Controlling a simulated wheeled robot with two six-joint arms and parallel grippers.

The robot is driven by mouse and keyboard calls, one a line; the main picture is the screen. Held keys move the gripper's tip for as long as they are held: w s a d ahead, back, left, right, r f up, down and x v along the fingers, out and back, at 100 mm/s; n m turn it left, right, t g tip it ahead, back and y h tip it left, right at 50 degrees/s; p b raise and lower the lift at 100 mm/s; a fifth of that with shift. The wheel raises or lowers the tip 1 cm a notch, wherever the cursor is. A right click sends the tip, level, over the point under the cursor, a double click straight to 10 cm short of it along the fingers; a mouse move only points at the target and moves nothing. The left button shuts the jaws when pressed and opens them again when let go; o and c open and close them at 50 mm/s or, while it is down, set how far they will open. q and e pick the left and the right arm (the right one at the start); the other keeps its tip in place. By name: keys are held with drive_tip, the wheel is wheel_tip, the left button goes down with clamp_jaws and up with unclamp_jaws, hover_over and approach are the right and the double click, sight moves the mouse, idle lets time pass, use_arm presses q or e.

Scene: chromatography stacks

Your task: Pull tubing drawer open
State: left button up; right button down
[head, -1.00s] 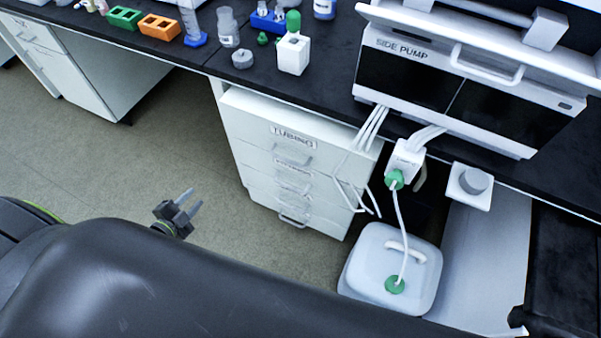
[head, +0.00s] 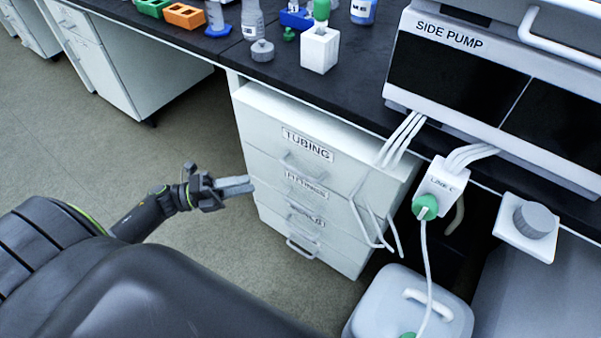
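The tubing drawer (head: 265,125) is the top drawer of a white cabinet under the bench, with a "TUBING" label (head: 307,145). Its front looks flush with the drawers below, so it appears shut. Its pale bar handle (head: 301,168) is below the label and hard to make out against the white front. My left gripper (head: 252,183) is to the left of the cabinet, with its two fingers pointing right toward the drawer fronts. The fingers show slightly apart with nothing between them. It appears clear of the handle. My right gripper is out of view.
White tubes (head: 403,139) hang over the cabinet's right side. A white block with a green fitting (head: 425,207) hangs beside it, above a white container (head: 385,300). Small labware, including a white block (head: 320,50), stands on the black bench (head: 190,38). Floor left of the cabinet is clear.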

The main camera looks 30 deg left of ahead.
sight(299, 172)
use_arm(q)
drive_tip(key=x, duration=1.4)
clamp_jaws()
